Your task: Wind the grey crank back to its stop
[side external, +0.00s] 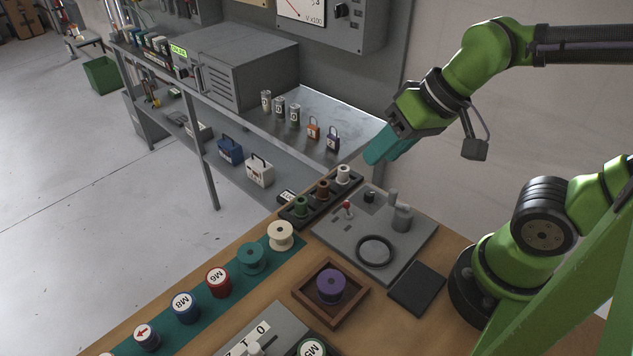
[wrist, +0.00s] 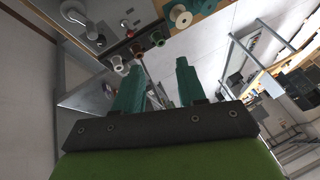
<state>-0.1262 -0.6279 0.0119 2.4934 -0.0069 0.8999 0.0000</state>
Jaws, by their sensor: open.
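A grey control panel (side external: 333,238) lies on the wooden bench and carries what looks like the grey crank (side external: 402,217), a short cylinder with an upright post beside it at the panel's right side. The crank also shows at the upper left of the wrist view (wrist: 75,12). Its exact angle and its stop are too small to tell. My gripper (side external: 371,160) is above and behind the panel, up and left of the crank, touching nothing. Its teal fingers (wrist: 160,68) are apart with nothing between them.
A purple spool (side external: 331,287) sits in a wooden tray in front. A metal shelf (side external: 345,112) lies beyond.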

